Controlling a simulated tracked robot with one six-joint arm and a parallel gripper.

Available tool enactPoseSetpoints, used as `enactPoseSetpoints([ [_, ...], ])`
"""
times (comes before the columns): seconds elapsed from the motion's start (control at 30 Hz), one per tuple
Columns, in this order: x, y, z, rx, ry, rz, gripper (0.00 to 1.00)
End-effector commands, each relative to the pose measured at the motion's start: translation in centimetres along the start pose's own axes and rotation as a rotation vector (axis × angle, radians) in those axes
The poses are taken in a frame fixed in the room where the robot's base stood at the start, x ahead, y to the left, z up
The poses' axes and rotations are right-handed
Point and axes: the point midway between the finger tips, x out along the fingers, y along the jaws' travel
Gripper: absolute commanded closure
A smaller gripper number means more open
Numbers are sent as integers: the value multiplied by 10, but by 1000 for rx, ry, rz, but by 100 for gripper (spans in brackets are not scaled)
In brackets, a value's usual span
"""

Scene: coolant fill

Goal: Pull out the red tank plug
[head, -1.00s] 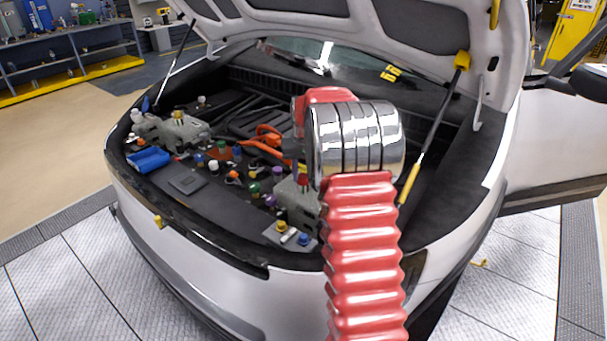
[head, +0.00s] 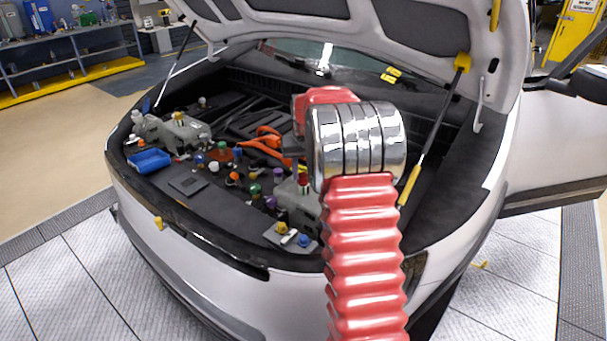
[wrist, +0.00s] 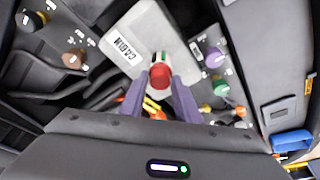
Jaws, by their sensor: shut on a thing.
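The red tank plug (wrist: 160,75) sits between the two purple fingers of my gripper (wrist: 160,82) in the wrist view. The fingers are shut on its sides. The plug is at the edge of a pale grey tank (wrist: 143,35) marked CABIN. In the head view the small red plug (head: 303,179) shows at the top of the grey tank (head: 292,205), just left of my arm. My arm hides most of the gripper there. I cannot tell whether the plug is seated or lifted clear.
Several coloured caps, such as a purple cap (wrist: 214,57) and a green cap (wrist: 220,87), stand around the tank. A blue tray (head: 149,160) lies at the left of the bay. The raised hood (head: 330,20) and a prop rod (head: 433,135) bound the space.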

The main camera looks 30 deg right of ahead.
Motion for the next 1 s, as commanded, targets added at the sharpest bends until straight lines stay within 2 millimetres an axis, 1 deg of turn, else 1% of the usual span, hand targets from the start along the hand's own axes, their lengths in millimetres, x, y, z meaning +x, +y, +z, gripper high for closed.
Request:
enactPoseSetpoints([
  [1.0, -35, 1, -10, 1, 1, 0, 85],
])
